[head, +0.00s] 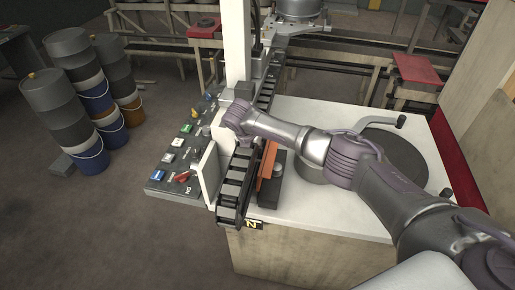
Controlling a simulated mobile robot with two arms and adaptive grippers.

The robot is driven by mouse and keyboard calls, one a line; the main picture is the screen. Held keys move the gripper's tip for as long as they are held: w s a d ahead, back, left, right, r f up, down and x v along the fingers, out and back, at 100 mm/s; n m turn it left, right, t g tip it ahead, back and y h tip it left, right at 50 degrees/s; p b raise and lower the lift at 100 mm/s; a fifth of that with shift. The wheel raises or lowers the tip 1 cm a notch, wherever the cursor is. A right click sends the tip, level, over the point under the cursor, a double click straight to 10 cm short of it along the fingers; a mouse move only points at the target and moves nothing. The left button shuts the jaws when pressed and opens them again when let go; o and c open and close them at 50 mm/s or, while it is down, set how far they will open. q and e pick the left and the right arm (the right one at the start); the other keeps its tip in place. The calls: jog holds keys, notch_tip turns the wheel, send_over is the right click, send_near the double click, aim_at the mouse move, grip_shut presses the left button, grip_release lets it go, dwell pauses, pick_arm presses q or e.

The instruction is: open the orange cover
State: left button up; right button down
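The orange cover (268,165) is a narrow upright panel on the machine, right of a black cable chain (239,175). It stands beside a small dark block (272,191) on the white machine top. My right arm comes in from the right and passes over the machine top, just above the cover. The end of its wrist (238,115) is by the white column, above and left of the cover. The fingers of my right gripper cannot be made out, and neither can anything in them. My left gripper is not in view.
A control panel (170,158) with coloured buttons is left of an upright white plate (209,172). A round dark plate and crank handles (401,121) are on the white machine top (310,215). Drums and blue buckets (91,157) stand at the left. The front-left floor is clear.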

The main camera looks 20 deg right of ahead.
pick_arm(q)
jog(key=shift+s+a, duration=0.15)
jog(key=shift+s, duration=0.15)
pick_arm(e)
jog(key=shift+s+f, duration=0.1)
jog(key=shift+f, duration=0.05)
jog(key=c, duration=1.5)
grip_release()
jog(key=shift+c, duration=0.2)
jog(key=v, duration=1.2)
jog(key=shift+d, duration=0.1)
